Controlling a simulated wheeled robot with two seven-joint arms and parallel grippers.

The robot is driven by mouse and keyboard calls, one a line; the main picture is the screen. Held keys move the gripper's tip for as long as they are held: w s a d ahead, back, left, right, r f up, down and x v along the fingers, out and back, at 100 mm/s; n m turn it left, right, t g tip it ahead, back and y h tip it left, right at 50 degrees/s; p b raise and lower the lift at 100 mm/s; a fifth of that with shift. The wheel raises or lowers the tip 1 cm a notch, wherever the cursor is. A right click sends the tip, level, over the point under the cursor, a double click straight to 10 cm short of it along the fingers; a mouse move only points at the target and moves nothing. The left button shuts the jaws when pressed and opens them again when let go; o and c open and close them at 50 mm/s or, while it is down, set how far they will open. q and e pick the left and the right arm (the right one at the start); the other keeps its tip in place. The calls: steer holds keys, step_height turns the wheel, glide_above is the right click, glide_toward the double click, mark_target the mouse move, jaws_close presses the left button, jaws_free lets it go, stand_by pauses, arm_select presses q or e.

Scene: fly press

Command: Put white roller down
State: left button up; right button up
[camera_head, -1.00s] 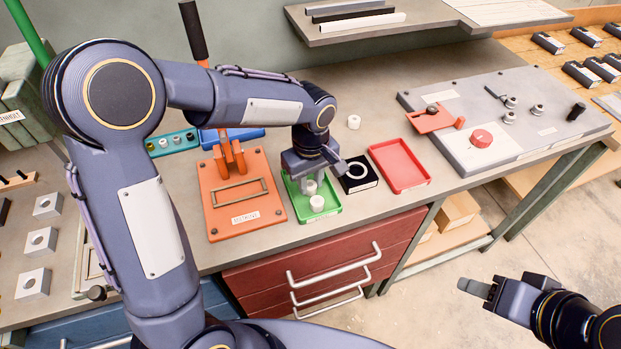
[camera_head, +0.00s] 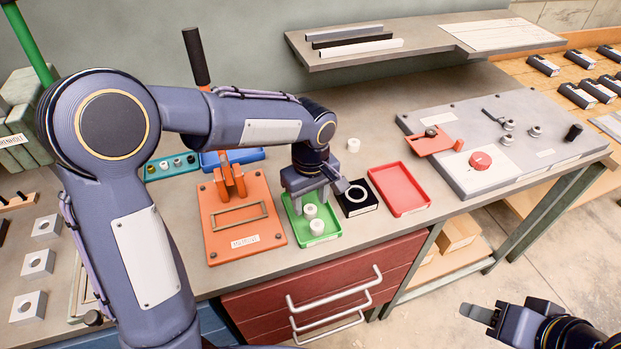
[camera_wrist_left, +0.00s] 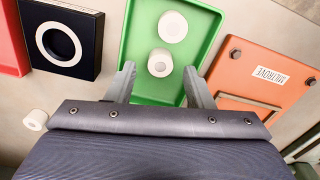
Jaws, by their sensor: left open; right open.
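Two white rollers stand in the green tray (camera_head: 330,237). The rear roller (camera_head: 310,211) is below my left gripper, and the front roller (camera_head: 317,227) is close beside it. My left gripper (camera_head: 311,201) is open over the tray. In the left wrist view, one roller (camera_wrist_left: 160,63) lies between its spread fingertips, apart from both; the other roller (camera_wrist_left: 172,26) is just beyond. A third white roller (camera_head: 353,145) stands on the bench behind the black block. My right gripper (camera_head: 490,314) is open and empty at lower right, over the floor.
A black block with a white ring (camera_head: 356,197) and a red tray (camera_head: 401,190) lie right of the green tray. An orange press plate (camera_head: 232,215) with an upright lever is left of it. A grey control panel (camera_head: 500,145) stands at right; a shelf (camera_head: 370,55) overhangs the back.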

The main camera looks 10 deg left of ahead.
mark_target(310, 209)
arm_select(q)
step_height(310, 209, up, 10)
steer(key=shift+r, duration=0.2)
steer(key=s+a+m+t+h, duration=0.35)
steer(key=s+a, duration=0.45)
steer(key=s, duration=0.4)
steer(key=s+f+m+t, duration=0.2)
steer(key=s+f+m, duration=0.1)
steer(key=s, duration=0.5)
steer(key=shift+s+a+f+m, duration=0.25)
steer(key=shift+s+f+m, duration=0.1)
steer(key=shift+m, duration=0.1)
